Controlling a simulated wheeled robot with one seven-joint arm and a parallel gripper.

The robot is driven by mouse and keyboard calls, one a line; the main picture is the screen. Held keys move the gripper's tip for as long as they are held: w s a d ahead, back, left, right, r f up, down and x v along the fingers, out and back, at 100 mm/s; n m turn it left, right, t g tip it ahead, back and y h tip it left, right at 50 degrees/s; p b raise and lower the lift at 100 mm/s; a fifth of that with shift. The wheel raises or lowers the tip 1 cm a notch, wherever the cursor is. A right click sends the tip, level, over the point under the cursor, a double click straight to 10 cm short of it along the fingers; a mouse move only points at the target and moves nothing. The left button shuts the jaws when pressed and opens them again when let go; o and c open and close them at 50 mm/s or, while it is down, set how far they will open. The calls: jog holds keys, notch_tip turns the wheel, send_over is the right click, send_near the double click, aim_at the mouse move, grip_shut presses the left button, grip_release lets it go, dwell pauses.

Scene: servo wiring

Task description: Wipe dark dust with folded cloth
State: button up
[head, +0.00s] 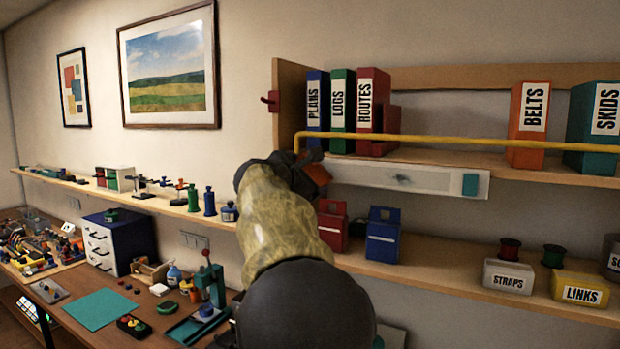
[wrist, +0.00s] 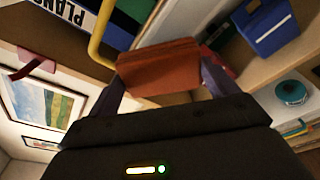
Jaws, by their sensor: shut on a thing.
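My gripper (head: 308,172) is shut on an orange-brown folded cloth (head: 318,175), at the left end of a pale panel (head: 436,181) along the upper shelf's front edge. In the wrist view the cloth (wrist: 158,62) sits between the two fingers of my gripper (wrist: 160,80). A dark dust smudge (head: 402,179) lies on the panel, to the right of the cloth and apart from it in the picture. I cannot tell whether the cloth touches the panel. The smudge is not visible in the wrist view.
A yellow rail (head: 440,141) crosses in front of the upper shelf, just above the panel; it bends beside the cloth. Binders (head: 342,110) stand behind it. A teal square (head: 470,185) is on the panel's right end. Red and blue boxes (head: 382,236) stand below.

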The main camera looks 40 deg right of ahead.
jog(key=shift+b+v, duration=0.5)
jog(key=shift+v, duration=0.85)
jog(key=shift+w+a+f, duration=0.1)
jog(key=shift+w+f, duration=0.05)
jog(key=shift+f, duration=0.05)
jog(key=b+v, duration=0.1)
jog(key=v, duration=0.2)
jog(key=shift+f, duration=0.1)
